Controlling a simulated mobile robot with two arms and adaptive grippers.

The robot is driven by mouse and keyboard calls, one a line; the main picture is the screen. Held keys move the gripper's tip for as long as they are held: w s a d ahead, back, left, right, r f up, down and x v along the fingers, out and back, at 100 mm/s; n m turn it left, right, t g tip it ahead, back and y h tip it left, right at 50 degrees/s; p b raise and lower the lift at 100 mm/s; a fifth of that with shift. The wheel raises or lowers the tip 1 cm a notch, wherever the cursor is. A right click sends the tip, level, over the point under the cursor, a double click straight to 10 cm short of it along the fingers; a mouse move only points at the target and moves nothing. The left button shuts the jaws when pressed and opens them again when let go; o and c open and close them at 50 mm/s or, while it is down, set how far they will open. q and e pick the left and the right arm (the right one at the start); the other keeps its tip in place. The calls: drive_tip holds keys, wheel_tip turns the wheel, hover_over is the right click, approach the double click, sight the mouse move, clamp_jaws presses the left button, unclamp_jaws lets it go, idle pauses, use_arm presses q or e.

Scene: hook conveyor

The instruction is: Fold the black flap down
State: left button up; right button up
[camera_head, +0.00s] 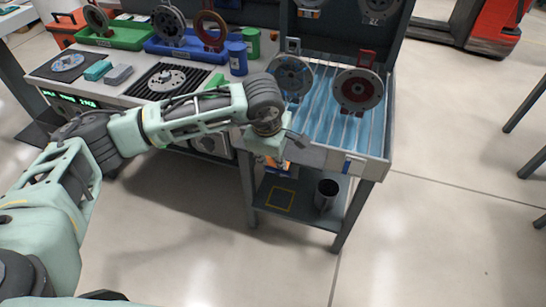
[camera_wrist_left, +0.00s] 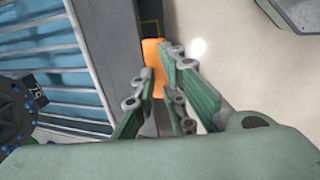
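My left gripper (camera_head: 277,163) is at the front left edge of the blue slatted tray (camera_head: 320,110), pointing down. In the left wrist view its fingers (camera_wrist_left: 160,85) stand apart, with an orange piece (camera_wrist_left: 153,60) at or just beyond the tips; I cannot tell if they touch it. I cannot pick out the black flap with certainty; part of this front is hidden by my wrist. My right gripper is not in view.
Discs hang at the tray, including one with a red centre (camera_head: 358,90). A lower shelf (camera_head: 300,212) holds a dark cylindrical bin (camera_head: 326,195). The workbench with green (camera_head: 120,36) and blue (camera_head: 185,48) trays is to the left. The floor in front is clear.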

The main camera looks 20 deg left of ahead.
use_arm(q)
drive_tip(key=shift+o, duration=0.9)
drive_tip(key=shift+s+f, duration=0.15)
drive_tip(key=shift+f, duration=0.1)
drive_tip(key=shift+r, duration=0.1)
drive_tip(key=s, duration=0.8)
drive_tip(key=shift+s+a+r, duration=0.15)
drive_tip(key=shift+s+r, duration=0.15)
drive_tip(key=shift+r, duration=0.1)
